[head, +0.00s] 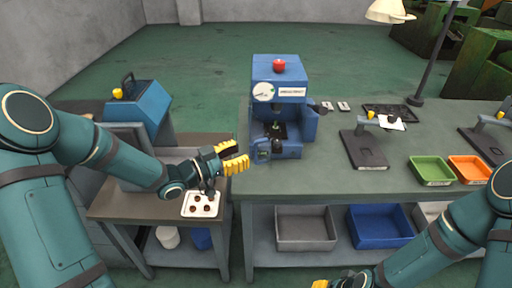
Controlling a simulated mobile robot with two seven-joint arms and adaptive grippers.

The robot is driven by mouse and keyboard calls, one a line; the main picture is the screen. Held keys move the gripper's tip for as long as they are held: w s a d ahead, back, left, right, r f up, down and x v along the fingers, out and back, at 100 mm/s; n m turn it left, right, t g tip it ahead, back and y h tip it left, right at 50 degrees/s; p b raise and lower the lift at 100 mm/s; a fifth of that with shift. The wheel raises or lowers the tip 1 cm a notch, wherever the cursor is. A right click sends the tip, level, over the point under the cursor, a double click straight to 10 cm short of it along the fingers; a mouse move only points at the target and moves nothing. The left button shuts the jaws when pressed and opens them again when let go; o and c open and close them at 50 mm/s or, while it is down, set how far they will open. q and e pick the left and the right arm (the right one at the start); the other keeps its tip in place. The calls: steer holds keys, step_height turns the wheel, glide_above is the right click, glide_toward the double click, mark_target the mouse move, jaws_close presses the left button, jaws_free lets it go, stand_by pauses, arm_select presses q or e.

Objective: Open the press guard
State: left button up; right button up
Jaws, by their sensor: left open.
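The blue press (278,72) stands at the left end of the grey bench, with a red button on top and a round dial on its front. Its working space faces me, with dark tooling inside. I cannot clearly make out the guard or how far it stands open. My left gripper (238,157), with yellow fingertips, is open and empty just left of the press's lower front, apart from it as far as I can see. My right gripper (321,284) shows only as a yellow tip at the bottom edge; its jaws are mostly out of frame.
A side table (125,208) on the left holds a blue machine (150,106) and a white plate with holes (201,205). On the bench (370,190) are a dark stand (364,150), a green bin (431,170) and an orange bin (470,168). Bins sit on the shelf below.

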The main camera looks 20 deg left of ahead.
mark_target(256, 145)
arm_select(q)
steer(key=x, duration=0.5)
steer(key=shift+w+d, duration=0.25)
steer(key=shift+w, duration=0.05)
steer(key=shift+o, duration=0.2)
jaws_close()
